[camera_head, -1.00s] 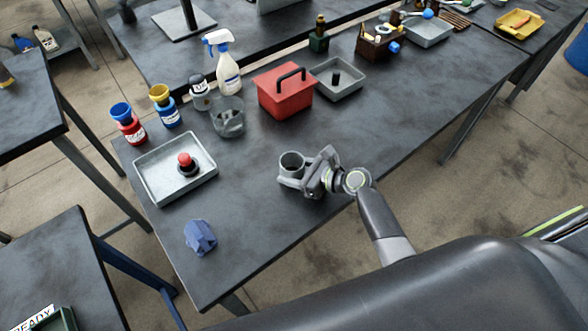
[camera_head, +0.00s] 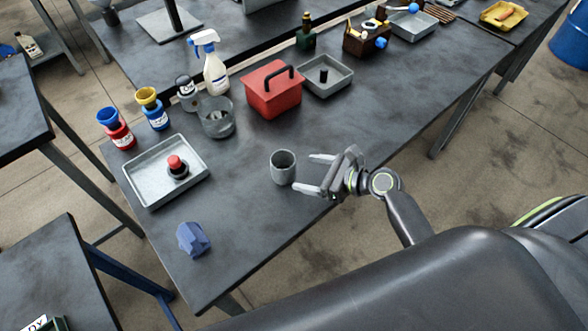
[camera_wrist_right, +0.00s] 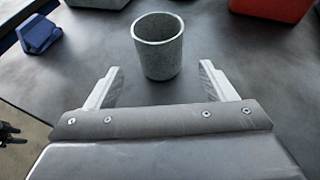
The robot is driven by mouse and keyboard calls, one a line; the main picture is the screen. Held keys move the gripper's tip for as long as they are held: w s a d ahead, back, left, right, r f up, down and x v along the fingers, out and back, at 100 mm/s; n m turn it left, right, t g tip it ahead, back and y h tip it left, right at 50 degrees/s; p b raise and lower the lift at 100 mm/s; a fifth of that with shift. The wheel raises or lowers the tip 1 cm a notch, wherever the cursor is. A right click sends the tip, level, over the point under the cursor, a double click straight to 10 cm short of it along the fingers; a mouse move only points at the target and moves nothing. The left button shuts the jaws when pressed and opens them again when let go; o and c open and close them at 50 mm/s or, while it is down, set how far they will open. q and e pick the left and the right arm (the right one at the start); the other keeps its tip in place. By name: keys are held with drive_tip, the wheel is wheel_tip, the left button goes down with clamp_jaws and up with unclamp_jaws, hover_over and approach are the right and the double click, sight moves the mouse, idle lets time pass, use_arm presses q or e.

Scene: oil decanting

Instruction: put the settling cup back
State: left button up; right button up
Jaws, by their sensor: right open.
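The settling cup, a grey open-topped cup (camera_head: 283,168), stands upright on the dark bench top, near its front edge. It also shows in the right wrist view (camera_wrist_right: 158,47), just beyond the fingertips. My right gripper (camera_head: 314,173) is to the right of the cup. Its two fingers are spread and empty, and point towards the cup without holding it. In the right wrist view the open fingers (camera_wrist_right: 157,84) lie either side of the cup's near side. My left gripper is not in view.
Left of the cup is a metal tray (camera_head: 140,165) with a red-topped item (camera_head: 176,166). Behind stand a clear beaker (camera_head: 216,117), a red box (camera_head: 272,90), a spray bottle (camera_head: 215,75) and small bottles. Bench around the cup is clear.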

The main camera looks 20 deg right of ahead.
drive_tip(key=shift+v, duration=1.95)
